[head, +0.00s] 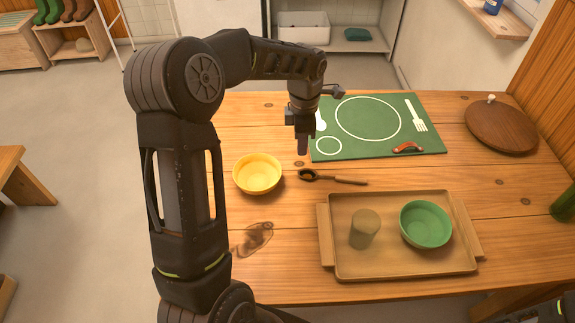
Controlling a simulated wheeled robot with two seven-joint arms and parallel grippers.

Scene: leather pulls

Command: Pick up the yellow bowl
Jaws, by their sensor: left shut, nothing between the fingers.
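The yellow bowl (257,174) stands upright and looks empty on the wooden table, left of the middle. My left gripper (303,150) points down over the table, to the right of the bowl and farther back, near the left edge of the green mat. It is shut with nothing in it and apart from the bowl. At the lower right corner a small dark piece of what may be my right arm shows; the right gripper itself is not visible.
A dark spoon (335,179) lies right of the bowl. A wooden tray (335,265) holds a green bowl (426,223) and a brownish cup (365,229). The green mat (432,146) has a red-handled item (408,148) on it. A round wooden lid (501,125) lies at right.

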